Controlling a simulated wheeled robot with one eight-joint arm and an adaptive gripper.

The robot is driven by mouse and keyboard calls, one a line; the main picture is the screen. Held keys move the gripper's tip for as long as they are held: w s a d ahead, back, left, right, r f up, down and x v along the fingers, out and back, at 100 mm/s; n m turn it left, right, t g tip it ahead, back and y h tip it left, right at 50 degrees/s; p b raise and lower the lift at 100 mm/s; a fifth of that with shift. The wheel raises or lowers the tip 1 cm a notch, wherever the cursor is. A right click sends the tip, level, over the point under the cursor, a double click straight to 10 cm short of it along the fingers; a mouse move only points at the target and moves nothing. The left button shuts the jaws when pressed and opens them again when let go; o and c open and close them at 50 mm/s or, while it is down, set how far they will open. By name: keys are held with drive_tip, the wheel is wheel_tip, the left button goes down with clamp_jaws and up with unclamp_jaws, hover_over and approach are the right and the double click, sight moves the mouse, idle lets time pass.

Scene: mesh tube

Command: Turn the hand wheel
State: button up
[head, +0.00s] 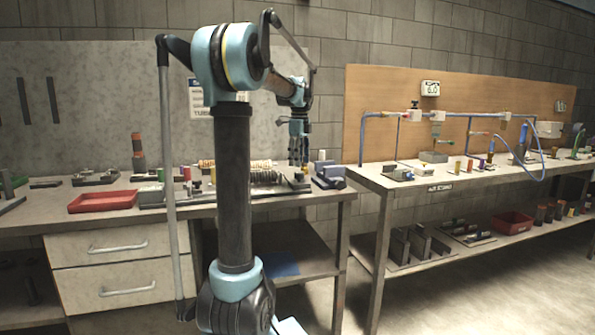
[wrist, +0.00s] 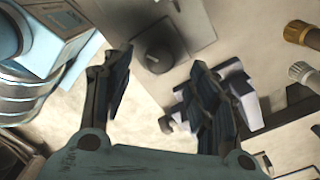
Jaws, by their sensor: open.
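My gripper (head: 298,160) points down over the right end of the left workbench, above a long bench device (head: 225,196) with ribbed rollers. In the wrist view my gripper (wrist: 159,64) is open, with nothing between its dark fingers. A dark round knob (wrist: 157,57), which may be the hand wheel, sits on a grey plate (wrist: 185,28) beyond and between the fingertips. The fingers appear apart from it. In the head view the wheel is too small to make out beneath my gripper.
A grey-blue block-like fixture (head: 328,177) stands just right of my gripper on the bench. A red tray (head: 103,201) lies to the left. A second bench (head: 450,185) with blue piping stands at the right, past a gap. Brass and white cylindrical parts (wrist: 300,72) show at the wrist view's right.

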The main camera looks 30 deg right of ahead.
sight(299, 172)
wheel_tip(299, 172, up, 7)
drive_tip(key=shift+f, duration=0.2)
idle(0.9)
